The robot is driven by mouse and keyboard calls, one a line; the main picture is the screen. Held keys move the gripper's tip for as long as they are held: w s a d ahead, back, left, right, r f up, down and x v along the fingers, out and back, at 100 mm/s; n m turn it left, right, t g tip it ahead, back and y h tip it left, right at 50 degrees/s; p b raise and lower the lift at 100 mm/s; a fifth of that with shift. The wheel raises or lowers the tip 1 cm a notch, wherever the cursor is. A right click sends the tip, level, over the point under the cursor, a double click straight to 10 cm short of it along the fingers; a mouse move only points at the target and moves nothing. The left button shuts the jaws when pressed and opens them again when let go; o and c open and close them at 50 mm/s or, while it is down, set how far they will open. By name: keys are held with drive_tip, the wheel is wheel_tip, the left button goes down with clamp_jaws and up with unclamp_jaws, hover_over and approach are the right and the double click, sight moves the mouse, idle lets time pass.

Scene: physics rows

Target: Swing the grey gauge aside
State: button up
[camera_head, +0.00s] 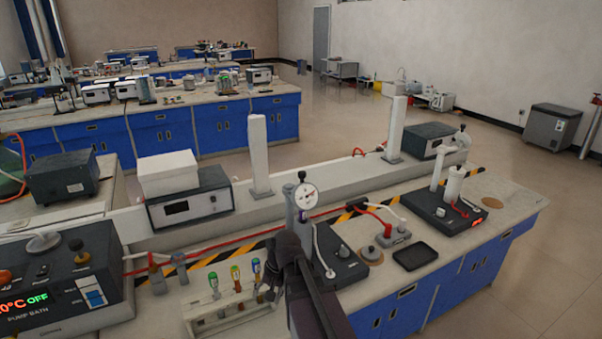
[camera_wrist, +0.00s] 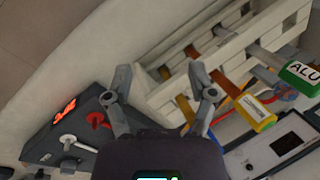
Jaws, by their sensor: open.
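The gauge (camera_head: 306,196) is a round white dial with a grey rim, beside the top of an upright grey post in the head view. My gripper (camera_head: 271,283) is below and to the left of the gauge, apart from it, near the rack. My dark arm hides the lower part of the post. I cannot make out the gauge in the wrist view.
A white rack (camera_head: 232,310) with coloured-handled tools stands just left of my gripper; it also shows in the wrist view (camera_wrist: 150,92). A pump bath (camera_head: 70,275) stands at the left. A black plate (camera_head: 340,255), a black tray (camera_head: 415,256) and a hotplate (camera_head: 445,208) lie to the right.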

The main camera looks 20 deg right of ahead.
drive_tip(key=w+d+r+m+t+y+p, duration=0.2)
drive_tip(key=w+d+r+m+y, duration=0.2)
drive_tip(key=w+d+r+m, duration=0.15)
drive_tip(key=m+t+y+p, duration=0.3)
drive_tip(key=m+t+y, duration=0.2)
drive_tip(key=m+t, duration=0.8)
approach(302, 172)
drive_tip(key=d+m+g, duration=0.1)
drive_tip(key=s+d+g, duration=0.1)
drive_tip(key=d+r+m+g, duration=0.1)
drive_tip(key=d, duration=0.1)
drive_tip(key=shift+s+m, duration=0.35)
drive_tip(key=shift+w+a, duration=0.1)
drive_tip(key=shift+x, duration=6.75)
drive_tip(key=shift+a, duration=0.1)
clamp_jaws()
